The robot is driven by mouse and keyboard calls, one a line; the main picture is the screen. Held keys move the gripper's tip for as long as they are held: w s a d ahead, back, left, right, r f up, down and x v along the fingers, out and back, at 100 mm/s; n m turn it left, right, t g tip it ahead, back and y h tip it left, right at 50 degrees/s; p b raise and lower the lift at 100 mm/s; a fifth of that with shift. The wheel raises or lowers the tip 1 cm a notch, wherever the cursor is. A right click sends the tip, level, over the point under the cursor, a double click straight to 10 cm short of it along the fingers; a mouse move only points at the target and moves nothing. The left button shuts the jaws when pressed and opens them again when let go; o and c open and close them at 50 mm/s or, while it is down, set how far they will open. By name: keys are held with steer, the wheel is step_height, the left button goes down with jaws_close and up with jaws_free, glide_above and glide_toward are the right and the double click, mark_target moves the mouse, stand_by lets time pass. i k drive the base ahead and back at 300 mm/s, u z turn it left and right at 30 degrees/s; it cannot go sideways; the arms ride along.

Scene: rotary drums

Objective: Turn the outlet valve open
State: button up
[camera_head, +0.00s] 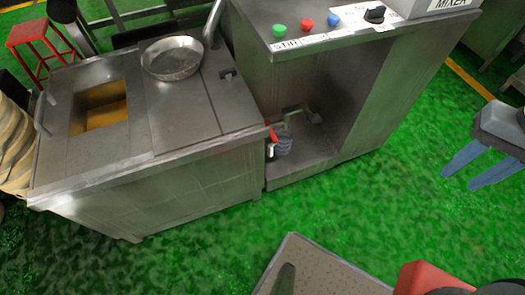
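The outlet valve shows as a small red handle (272,135) at the right front corner of the left steel cabinet, beside the open bay of the mixer cabinet. A small red and white part is just below the handle. The handle's exact angle is too small to tell. My gripper (459,181) is at the right edge, with a grey body and two blue fingers. The fingers are apart with nothing between them. It is well to the right of the valve and touches nothing.
The mixer cabinet (358,105) has green, red and blue buttons and a black knob on top. A ribbed grey-blue object (284,143) is in its bay near the valve. A metal pan (172,58) is on the left cabinet (185,110).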

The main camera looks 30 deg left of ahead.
mark_target(273, 137)
steer(key=k, duration=0.65)
steer(key=u, duration=1.2)
steer(key=i, duration=0.5)
